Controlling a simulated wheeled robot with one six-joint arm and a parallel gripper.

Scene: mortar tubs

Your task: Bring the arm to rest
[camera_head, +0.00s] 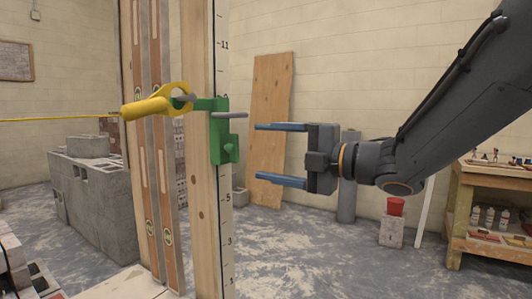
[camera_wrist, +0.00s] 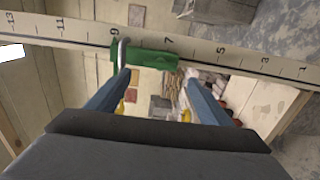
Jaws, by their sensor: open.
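My gripper (camera_head: 282,153) is open, with its two blue fingers spread and pointing left, and nothing is between them. It is held in mid-air just right of a green clamp (camera_head: 222,140) with a grey pin, on a numbered wooden pole (camera_head: 205,225). A gap shows between the fingertips and the clamp in the head view. The wrist view also shows the green clamp (camera_wrist: 144,60) and the numbered pole (camera_wrist: 220,52) just beyond the fingers. My arm reaches in from the upper right.
A yellow holder (camera_head: 150,106) hooks at the clamp, with a yellow line running left. Grey blocks (camera_head: 95,190) stand at left. A plywood board (camera_head: 270,130) leans on the back wall.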

